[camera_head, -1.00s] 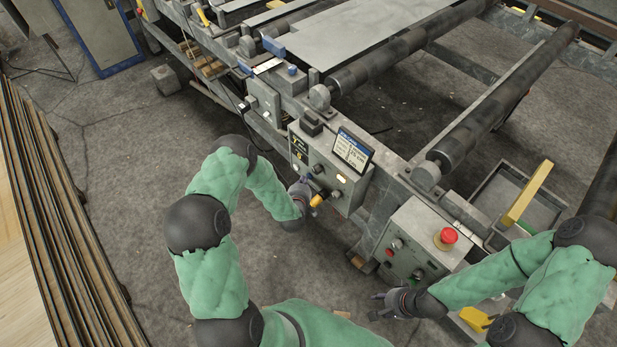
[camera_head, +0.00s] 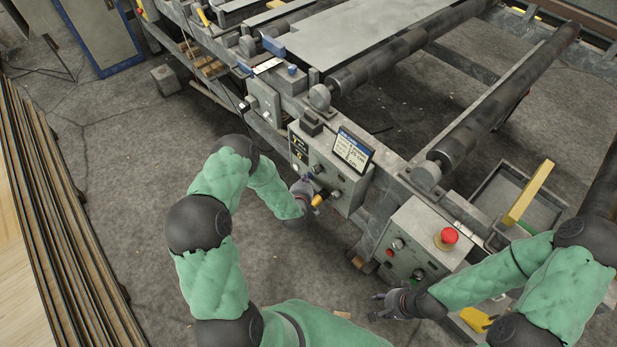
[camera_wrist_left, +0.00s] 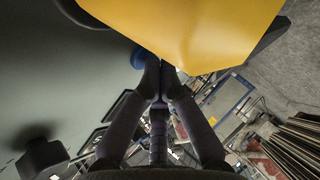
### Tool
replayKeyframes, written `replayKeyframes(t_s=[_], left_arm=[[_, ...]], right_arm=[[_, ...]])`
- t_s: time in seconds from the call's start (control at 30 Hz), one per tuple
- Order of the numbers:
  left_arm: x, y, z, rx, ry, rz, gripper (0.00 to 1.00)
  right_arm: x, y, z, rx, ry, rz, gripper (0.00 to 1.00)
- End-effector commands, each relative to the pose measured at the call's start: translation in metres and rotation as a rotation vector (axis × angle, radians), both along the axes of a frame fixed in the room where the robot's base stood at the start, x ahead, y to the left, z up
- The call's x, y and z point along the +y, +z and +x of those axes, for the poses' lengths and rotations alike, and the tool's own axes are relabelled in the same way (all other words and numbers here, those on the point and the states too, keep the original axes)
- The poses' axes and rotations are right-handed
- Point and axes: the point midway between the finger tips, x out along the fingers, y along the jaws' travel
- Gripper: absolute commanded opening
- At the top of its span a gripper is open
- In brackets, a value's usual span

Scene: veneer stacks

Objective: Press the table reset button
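A grey control box (camera_head: 322,160) with a small display (camera_head: 352,149) is mounted on the table's side, in the middle of the head view. My left gripper (camera_head: 303,186) is at the front of this box, beside a yellow handle (camera_head: 317,200). In the left wrist view my left gripper's fingertips (camera_wrist_left: 160,69) are together with nothing seen between them. A blue round part (camera_wrist_left: 138,59) of the panel is right beside the tips; contact cannot be told. The yellow handle (camera_wrist_left: 195,30) fills the top. No readable label marks the reset button. My right gripper (camera_head: 379,305) is open and empty.
A second control box (camera_head: 420,240) with a red mushroom button (camera_head: 448,236) stands to the right. The roller table (camera_head: 470,110) lies behind the boxes. A veneer stack (camera_head: 60,230) is at the left. The floor between is mostly clear.

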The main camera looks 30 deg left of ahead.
Motion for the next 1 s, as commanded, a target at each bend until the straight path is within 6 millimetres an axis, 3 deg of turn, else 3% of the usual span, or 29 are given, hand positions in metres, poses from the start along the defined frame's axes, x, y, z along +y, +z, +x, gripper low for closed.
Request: replayKeyframes(t_s=[1.0], left_arm=[[0.009,0.000,-0.021,0.001,0.001,0.000,0.00]], right_arm=[[0.000,0.002,0.000,0.000,0.000,0.000,0.40]])
